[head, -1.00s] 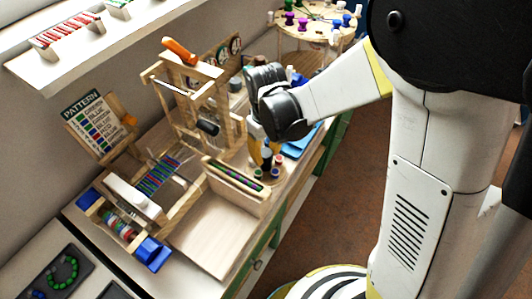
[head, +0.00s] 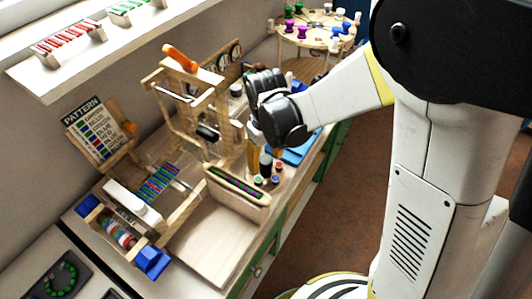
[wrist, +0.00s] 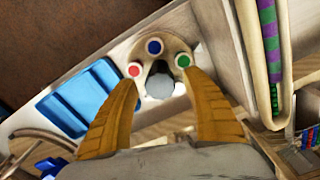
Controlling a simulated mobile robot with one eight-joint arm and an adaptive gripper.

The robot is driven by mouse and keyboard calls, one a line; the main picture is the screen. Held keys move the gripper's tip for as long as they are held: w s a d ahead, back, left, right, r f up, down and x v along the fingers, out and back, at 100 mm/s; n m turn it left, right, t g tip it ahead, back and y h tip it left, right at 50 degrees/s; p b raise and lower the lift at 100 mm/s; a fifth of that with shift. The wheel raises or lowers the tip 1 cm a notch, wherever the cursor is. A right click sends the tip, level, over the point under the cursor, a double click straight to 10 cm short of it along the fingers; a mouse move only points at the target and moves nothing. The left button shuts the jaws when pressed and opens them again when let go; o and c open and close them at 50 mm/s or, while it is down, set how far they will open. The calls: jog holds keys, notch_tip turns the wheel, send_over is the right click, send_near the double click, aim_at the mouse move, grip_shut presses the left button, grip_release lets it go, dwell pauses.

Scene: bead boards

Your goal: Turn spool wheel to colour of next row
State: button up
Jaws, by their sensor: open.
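A small wheel of coloured spools (head: 268,174) stands on the bench under my gripper. In the wrist view its red spool (wrist: 134,70), blue spool (wrist: 153,47) and green spool (wrist: 183,61) ring a grey round knob (wrist: 160,86). My gripper (wrist: 160,80) is open, its two tan fingers on either side of the knob; I cannot tell whether they touch it. In the head view my gripper (head: 253,152) hangs just above the wheel and hides part of it. The pattern card (head: 95,128) leans at the left, with coloured rows too small to read.
A wooden loom (head: 190,100) with striped beadwork (head: 158,182) stands left of the wheel. A wooden bead tray (head: 237,184) is close beside it. A blue tray (head: 300,148) lies to its right. A round spool stand (head: 312,38) is at the back.

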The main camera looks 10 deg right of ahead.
notch_tip(320, 180, up, 12)
dwell(0.4)
jog(key=shift+f, duration=0.1)
jog(key=s+d+r+m+t, duration=0.2)
jog(key=s+d+m+t, duration=0.1)
jog(key=s+d, duration=0.2)
jog(key=s+d+r+m+t, duration=0.3)
jog(key=s+d+t, duration=0.1)
jog(key=d, duration=0.4)
jog(key=shift+s+d+m, duration=0.25)
jog(key=shift+s+m, duration=0.15)
jog(key=shift+s, duration=0.5)
